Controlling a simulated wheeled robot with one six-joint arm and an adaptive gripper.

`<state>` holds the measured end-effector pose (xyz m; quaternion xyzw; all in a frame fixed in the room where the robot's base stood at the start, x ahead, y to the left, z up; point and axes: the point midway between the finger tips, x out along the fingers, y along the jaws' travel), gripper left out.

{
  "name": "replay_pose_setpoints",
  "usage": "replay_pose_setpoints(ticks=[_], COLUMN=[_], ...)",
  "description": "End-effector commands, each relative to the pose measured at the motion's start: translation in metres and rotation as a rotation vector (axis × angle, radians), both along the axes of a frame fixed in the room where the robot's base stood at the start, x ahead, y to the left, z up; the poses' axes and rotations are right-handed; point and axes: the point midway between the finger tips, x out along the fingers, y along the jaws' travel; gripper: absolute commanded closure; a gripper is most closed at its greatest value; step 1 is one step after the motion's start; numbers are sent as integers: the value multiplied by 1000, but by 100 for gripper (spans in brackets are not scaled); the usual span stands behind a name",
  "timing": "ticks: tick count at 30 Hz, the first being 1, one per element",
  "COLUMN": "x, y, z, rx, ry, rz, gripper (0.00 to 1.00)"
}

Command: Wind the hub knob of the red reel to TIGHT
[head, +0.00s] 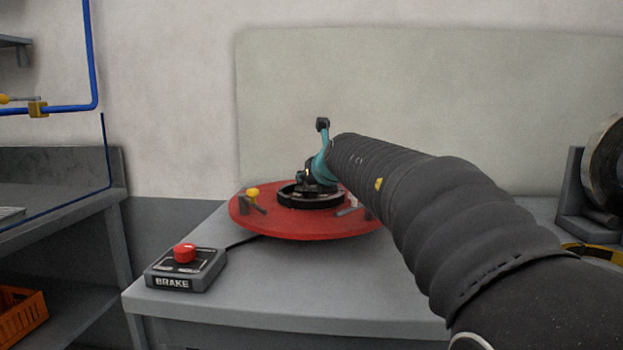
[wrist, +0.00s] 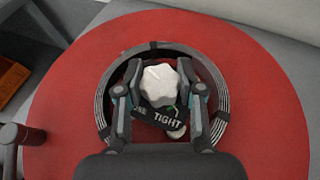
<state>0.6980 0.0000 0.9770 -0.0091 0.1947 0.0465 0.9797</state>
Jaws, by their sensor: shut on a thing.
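The red reel (head: 300,226) lies flat on a grey table, and its red disc (wrist: 70,120) fills much of the wrist view. A dark ring of coil (wrist: 211,68) surrounds the hub. The white lobed hub knob (wrist: 160,86) sits in the middle, with a dark plate reading TIGHT (wrist: 168,121) just below it. My gripper (wrist: 160,92) is over the hub with one finger on each side of the knob, shut on it. In the head view my gripper (head: 318,178) is at the reel's centre, and my arm hides the knob.
A brake box (head: 186,268) with a red button stands at the table's front left. A yellow-knobbed handle (head: 252,193) rises at the reel's left. A metal coil in a grey stand (head: 602,165) is at the far right. An orange crate (head: 22,315) sits on a lower shelf at left.

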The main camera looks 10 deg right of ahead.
Motion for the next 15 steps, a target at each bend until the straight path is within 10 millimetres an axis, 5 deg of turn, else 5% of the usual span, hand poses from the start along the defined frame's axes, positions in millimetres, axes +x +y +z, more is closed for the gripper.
replay_pose_setpoints(ticks=[2, 3, 5, 15], x=[0, 0, 0, -1], y=[0, 0, 0, 0], z=[1, 1, 1, 1], rx=[0, 0, 0, 0], ry=[-2, -2, -1, -1], rz=[0, 0, 0, 0], gripper=[97, 52, 37, 36])
